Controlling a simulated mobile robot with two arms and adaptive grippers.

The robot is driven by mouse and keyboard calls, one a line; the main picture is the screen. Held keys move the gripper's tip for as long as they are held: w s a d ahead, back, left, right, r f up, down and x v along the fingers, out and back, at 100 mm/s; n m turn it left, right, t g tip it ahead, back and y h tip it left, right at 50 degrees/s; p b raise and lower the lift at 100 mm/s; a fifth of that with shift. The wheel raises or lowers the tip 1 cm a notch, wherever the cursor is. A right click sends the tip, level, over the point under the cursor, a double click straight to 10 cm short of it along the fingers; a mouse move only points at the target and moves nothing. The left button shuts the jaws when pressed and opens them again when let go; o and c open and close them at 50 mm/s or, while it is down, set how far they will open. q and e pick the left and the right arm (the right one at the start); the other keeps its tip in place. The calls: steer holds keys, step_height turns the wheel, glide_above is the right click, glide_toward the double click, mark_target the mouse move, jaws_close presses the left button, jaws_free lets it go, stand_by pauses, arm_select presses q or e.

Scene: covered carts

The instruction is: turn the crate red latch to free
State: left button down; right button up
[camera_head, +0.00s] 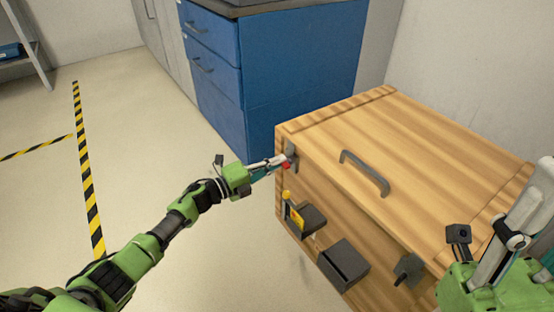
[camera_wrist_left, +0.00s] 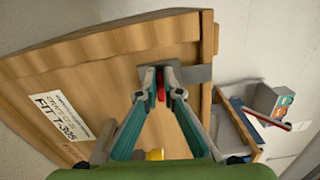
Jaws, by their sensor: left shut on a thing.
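The wooden crate (camera_head: 440,150) stands at the right in the head view, with a grey handle on its lid. The red latch (camera_head: 286,164) is at the crate's upper left corner, by a grey metal bracket (camera_head: 292,152). My left gripper (camera_head: 281,161) is shut on the red latch. In the left wrist view the red latch (camera_wrist_left: 161,92) shows between the fingertips, in front of the grey bracket (camera_wrist_left: 190,73). Part of the latch is hidden by the fingers. My right gripper (camera_head: 530,200) is at the lower right edge, over the crate, partly cut off; its opening is unclear.
A yellow knob (camera_head: 286,196) and dark grey boxes (camera_head: 343,264) stick out from the crate's front, with another grey fitting (camera_head: 408,269) further right. A blue drawer cabinet (camera_head: 290,80) stands behind the crate. The floor at left is clear, with black-and-yellow tape (camera_head: 86,180).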

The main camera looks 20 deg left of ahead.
arm_select(q)
steer(key=shift+f+n, duration=0.1)
steer(key=shift+n, duration=0.2)
stand_by(0.4)
steer(key=c, duration=2.2)
jaws_free()
steer(key=shift+a, duration=0.1)
steer(key=v, duration=1.2)
